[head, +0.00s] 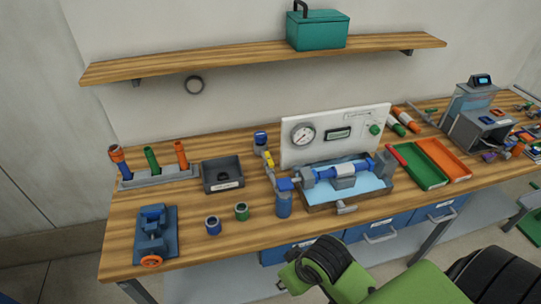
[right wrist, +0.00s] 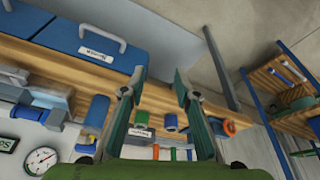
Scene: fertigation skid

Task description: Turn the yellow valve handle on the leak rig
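The leak rig stands mid-bench in the head view, with a white gauge panel (head: 350,122) behind a blue pipe assembly (head: 343,171) over a shallow water tray. The small yellow valve handle (head: 268,159) is at the rig's left end, just left of the panel. I cannot clearly make it out in the right wrist view, where the rig's gauge (right wrist: 40,161) shows at lower left. My right gripper (right wrist: 160,76) is open and empty, its two fingers apart over the bench's front edge. It does not touch the handle. My left gripper is not in view.
A blue cylinder (head: 284,203) stands in front of the rig's left end. Blue and green cups (head: 213,226) (head: 242,212), a black box (head: 222,187) and a blue vise (head: 156,232) are further left. Green and orange trays (head: 443,160) lie right of it. My green arm crosses the lower right.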

